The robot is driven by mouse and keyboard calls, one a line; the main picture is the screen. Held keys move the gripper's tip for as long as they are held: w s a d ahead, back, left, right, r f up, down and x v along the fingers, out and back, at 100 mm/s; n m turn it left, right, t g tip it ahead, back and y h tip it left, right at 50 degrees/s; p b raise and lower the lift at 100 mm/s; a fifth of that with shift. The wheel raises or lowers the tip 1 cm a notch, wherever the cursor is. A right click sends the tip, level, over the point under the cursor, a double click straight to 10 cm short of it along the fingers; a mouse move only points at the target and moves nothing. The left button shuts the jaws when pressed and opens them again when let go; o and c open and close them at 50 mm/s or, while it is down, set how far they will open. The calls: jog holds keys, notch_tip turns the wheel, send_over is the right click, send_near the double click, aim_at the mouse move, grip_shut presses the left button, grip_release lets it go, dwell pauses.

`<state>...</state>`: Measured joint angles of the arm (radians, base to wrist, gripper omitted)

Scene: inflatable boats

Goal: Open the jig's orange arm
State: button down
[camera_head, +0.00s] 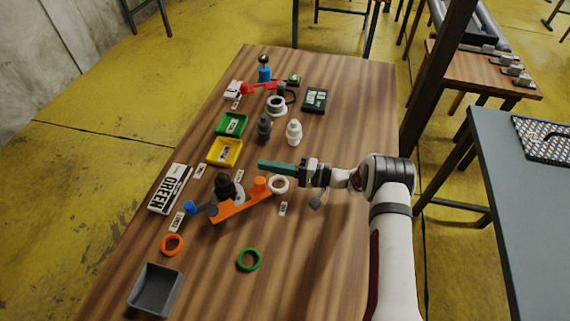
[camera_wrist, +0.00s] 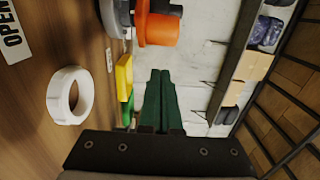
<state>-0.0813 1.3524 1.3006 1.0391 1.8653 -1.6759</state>
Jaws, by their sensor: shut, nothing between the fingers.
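The jig's orange arm (camera_head: 238,206) is a flat bar lying slantwise near the middle of the table. An upright orange knob (camera_head: 260,184) stands at its right end, and a black knob (camera_head: 225,187) rises beside the bar. The orange knob also shows at the top of the wrist view (camera_wrist: 158,30), next to a grey part. My gripper (camera_head: 261,165) has teal fingers, shut and empty, pointing left just behind the orange knob in the head view. The closed fingertips (camera_wrist: 162,73) show in the wrist view, apart from the knob.
A white ring (camera_head: 279,184) lies beside the knob, below my gripper. A yellow tray (camera_head: 224,151) and a green tray (camera_head: 232,123) lie behind. A green ring (camera_head: 249,260) and a grey bin (camera_head: 156,290) are in front.

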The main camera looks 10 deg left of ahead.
aim_at(265, 185)
jog(key=shift+s+d, duration=0.25)
jog(key=shift+s, duration=0.45)
jog(key=shift+s+d, duration=0.25)
jog(key=shift+s, duration=0.4)
jog(key=shift+s+d+m+t, duration=0.6)
jog(key=shift+s+d+t, duration=0.2)
jog(key=shift+s+t, duration=0.15)
jog(key=shift+s+d+m+t, duration=0.6)
jog(key=shift+s+d+t, duration=0.2)
jog(key=shift+s+t, duration=0.15)
jog(key=shift+w, duration=0.15)
